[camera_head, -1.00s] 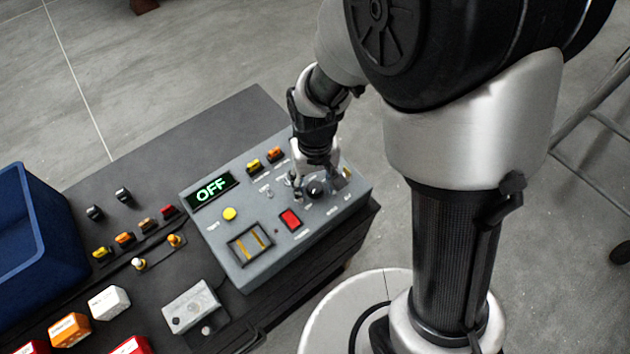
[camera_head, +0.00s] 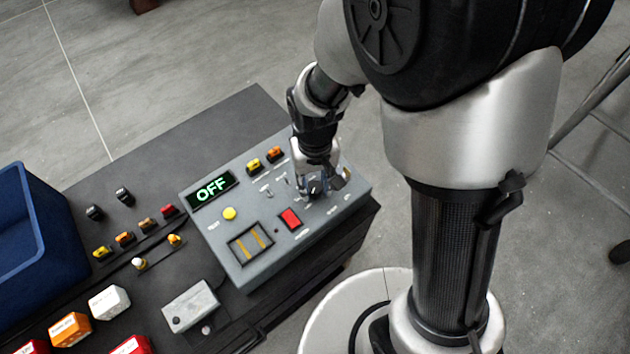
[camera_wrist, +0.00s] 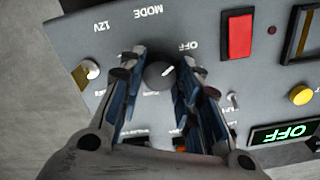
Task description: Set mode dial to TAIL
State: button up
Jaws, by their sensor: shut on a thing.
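The mode dial (camera_wrist: 159,75) is a dark round knob with a white pointer mark, set on the grey control panel (camera_head: 262,276). In the wrist view its pointer is turned toward the OFF label. My gripper (camera_wrist: 160,82) has its two fingers on either side of the dial and is closed on it. In the head view the dial (camera_head: 315,187) is partly hidden by my gripper (camera_head: 316,184). The panel's display (camera_head: 213,189) reads OFF in green. The TAIL label cannot be read clearly in either view.
A red rocker switch (camera_head: 290,218), a yellow button (camera_head: 230,214) and small toggles (camera_head: 267,191) sit near the dial on the panel. A blue bin (camera_head: 40,240) stands at the left. Coloured blocks (camera_head: 70,329) and a grey box (camera_head: 191,306) lie in front.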

jog(key=m+p, duration=0.1)
jog(key=m, duration=0.8)
jog(key=shift+p, duration=0.4)
jog(key=shift+m, duration=0.4)
jog(key=o, duration=1.1)
